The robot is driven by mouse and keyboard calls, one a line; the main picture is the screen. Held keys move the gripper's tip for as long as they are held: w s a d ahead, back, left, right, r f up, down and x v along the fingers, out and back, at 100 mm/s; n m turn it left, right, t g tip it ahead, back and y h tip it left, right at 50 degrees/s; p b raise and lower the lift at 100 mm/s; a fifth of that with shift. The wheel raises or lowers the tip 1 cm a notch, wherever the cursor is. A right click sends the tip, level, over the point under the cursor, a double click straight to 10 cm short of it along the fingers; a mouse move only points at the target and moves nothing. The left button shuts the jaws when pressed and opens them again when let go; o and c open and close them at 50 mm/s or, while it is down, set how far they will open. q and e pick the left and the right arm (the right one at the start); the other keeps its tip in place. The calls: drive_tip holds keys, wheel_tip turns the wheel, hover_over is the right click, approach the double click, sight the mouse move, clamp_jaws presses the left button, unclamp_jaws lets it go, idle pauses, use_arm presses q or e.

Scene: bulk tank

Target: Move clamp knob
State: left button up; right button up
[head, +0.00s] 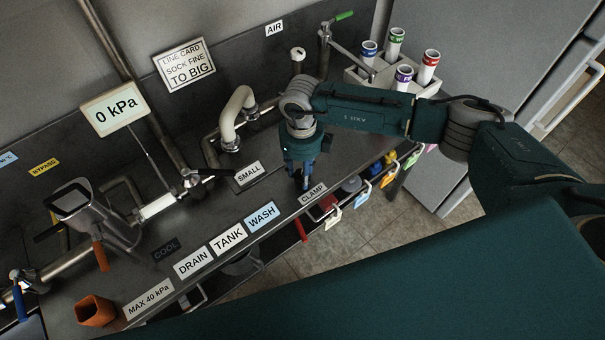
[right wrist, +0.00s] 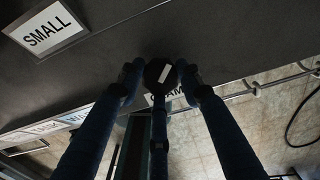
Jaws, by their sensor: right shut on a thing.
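The clamp knob is a dark round knob with a white mark (right wrist: 160,73), seen in the right wrist view at the bench's front edge. My right gripper (right wrist: 158,76) has its fingers on both sides of it and is shut on it. In the head view my right gripper (head: 304,184) points down beside the CLAMP label (head: 312,194), and its fingers hide most or all of the knob. The CLAMP label is partly hidden behind the knob in the right wrist view (right wrist: 158,99). My left gripper is not in view.
The SMALL label (head: 249,173) and a curved white pipe (head: 236,112) are left of the gripper. A rack (head: 402,84) with several capped tubes stands at the back right. Coloured tags (head: 333,218) hang along the front edge. A metal jug (head: 92,215) stands far left.

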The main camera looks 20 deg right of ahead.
sight(301, 172)
drive_tip(key=m, duration=0.1)
drive_tip(key=m+b, duration=0.1)
drive_tip(key=m, duration=0.1)
drive_tip(key=w+m, duration=0.1)
drive_tip(key=m, duration=0.1)
drive_tip(key=shift+a+r, duration=0.1)
drive_tip(key=shift+r, duration=0.2)
idle(0.4)
drive_tip(key=o, duration=1)
drive_tip(key=shift+o, duration=0.7)
drive_tip(key=shift+f, duration=0.2)
drive_tip(key=shift+s, duration=0.1)
drive_tip(key=shift+r, duration=0.35)
wheel_tip(301, 172, up, 11)
drive_tip(key=shift+r, duration=0.15)
